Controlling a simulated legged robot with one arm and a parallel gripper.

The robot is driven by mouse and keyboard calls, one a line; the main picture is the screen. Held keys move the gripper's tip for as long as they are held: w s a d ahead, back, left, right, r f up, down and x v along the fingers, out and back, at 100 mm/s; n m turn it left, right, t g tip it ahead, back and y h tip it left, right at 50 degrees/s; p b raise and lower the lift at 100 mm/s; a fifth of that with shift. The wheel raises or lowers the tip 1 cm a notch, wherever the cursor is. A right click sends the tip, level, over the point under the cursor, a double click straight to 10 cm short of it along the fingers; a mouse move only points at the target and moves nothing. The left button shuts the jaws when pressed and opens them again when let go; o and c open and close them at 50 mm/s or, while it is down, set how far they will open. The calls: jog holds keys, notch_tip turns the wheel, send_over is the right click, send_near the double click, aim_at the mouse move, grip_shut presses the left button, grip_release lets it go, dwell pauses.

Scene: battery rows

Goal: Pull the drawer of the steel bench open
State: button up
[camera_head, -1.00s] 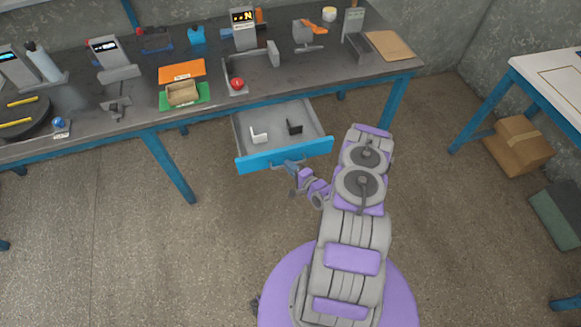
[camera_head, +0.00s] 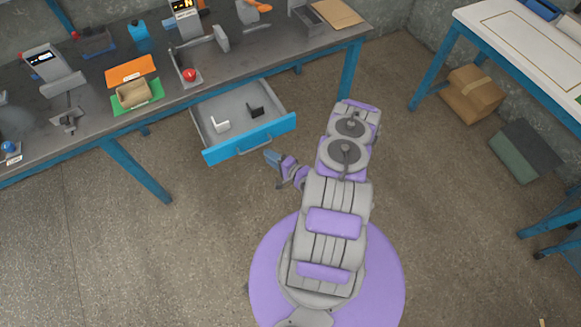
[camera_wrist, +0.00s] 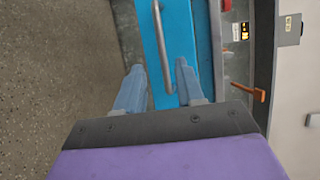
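The drawer (camera_head: 238,107) of the steel bench (camera_head: 216,72) stands pulled out, its grey inside showing a white bracket (camera_head: 219,124) and a black bracket (camera_head: 256,111). Its blue front (camera_head: 222,149) carries a grey bar handle (camera_head: 256,147), which also shows in the wrist view (camera_wrist: 161,45). My gripper (camera_head: 271,156) is just in front of the handle, seemingly apart from it. In the wrist view, my gripper (camera_wrist: 160,72) has its two blue-grey fingers spread, with nothing held between them. The handle's near end lies around the gap between the fingertips.
The bench top holds a red button (camera_head: 190,75), an orange pad (camera_head: 131,71) and several devices. A blue bench leg (camera_head: 138,172) stands left of the drawer. A second table (camera_head: 520,50) and a cardboard box (camera_head: 474,92) are at right. The floor in front is clear.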

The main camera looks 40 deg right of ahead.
jog(key=p+v, duration=0.2)
jog(key=v, duration=0.8)
jog(key=shift+d+f, duration=0.1)
dwell(0.3)
